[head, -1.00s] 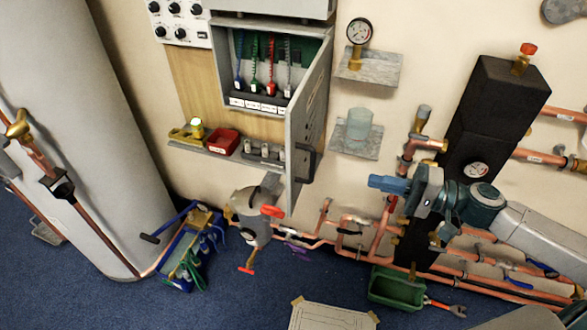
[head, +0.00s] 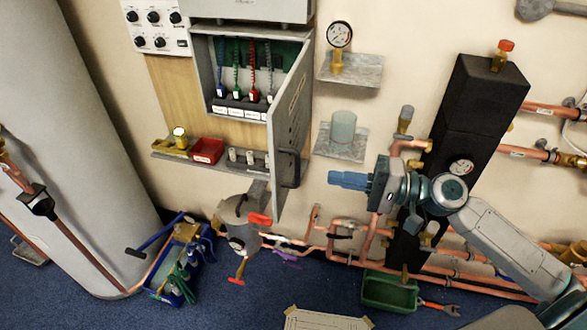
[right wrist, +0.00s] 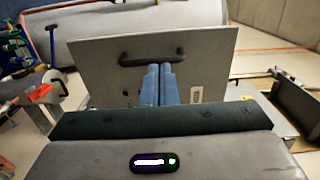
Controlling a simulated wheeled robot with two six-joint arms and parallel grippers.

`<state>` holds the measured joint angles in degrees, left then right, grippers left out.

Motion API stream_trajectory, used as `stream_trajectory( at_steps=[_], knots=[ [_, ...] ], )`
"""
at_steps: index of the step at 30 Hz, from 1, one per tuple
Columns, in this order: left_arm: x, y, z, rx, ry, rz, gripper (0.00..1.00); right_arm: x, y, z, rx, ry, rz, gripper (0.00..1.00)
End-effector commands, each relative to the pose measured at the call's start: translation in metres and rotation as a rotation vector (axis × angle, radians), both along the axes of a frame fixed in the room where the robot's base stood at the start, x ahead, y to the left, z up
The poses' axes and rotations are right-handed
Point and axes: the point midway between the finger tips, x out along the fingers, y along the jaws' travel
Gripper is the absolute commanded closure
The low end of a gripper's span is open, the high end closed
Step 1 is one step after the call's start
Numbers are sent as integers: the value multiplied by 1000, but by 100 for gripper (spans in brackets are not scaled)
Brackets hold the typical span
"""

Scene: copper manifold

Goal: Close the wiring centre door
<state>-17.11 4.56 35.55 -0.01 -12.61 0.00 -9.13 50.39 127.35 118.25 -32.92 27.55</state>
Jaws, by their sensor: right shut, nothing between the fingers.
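The wiring centre (head: 204,75) is a grey wall box with coloured wires and a row of white labels inside. Its grey door (head: 292,115) is hinged on the right side and stands wide open, jutting out from the wall. A dark handle (head: 290,168) sits low on the door's outer face; it also shows in the right wrist view (right wrist: 151,57). My right gripper (head: 332,178) is shut and empty, to the right of the door and apart from the handle in the head view. Its blue fingers show together in the right wrist view (right wrist: 160,70). My left gripper is not in view.
A shelf (head: 220,163) with a red tray (head: 207,150) is below the box. A grey pump-like unit (head: 240,220) and copper pipes (head: 315,240) run below.

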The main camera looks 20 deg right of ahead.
Motion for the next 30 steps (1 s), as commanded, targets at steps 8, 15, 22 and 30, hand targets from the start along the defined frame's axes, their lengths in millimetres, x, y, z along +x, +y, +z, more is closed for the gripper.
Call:
stream_trajectory(
  at_steps=[8, 15, 22, 30],
  knots=[
    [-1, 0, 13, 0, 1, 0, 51, 12, 17, 3, 4, 0, -5, 100],
    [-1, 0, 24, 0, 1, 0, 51, 23, 34, 3, 2, 2, -6, 100],
    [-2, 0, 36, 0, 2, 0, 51, 34, 53, 4, 3, 4, -6, 100],
    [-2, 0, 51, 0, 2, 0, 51, 46, 73, 2, 1, 5, -6, 100]
  ],
)
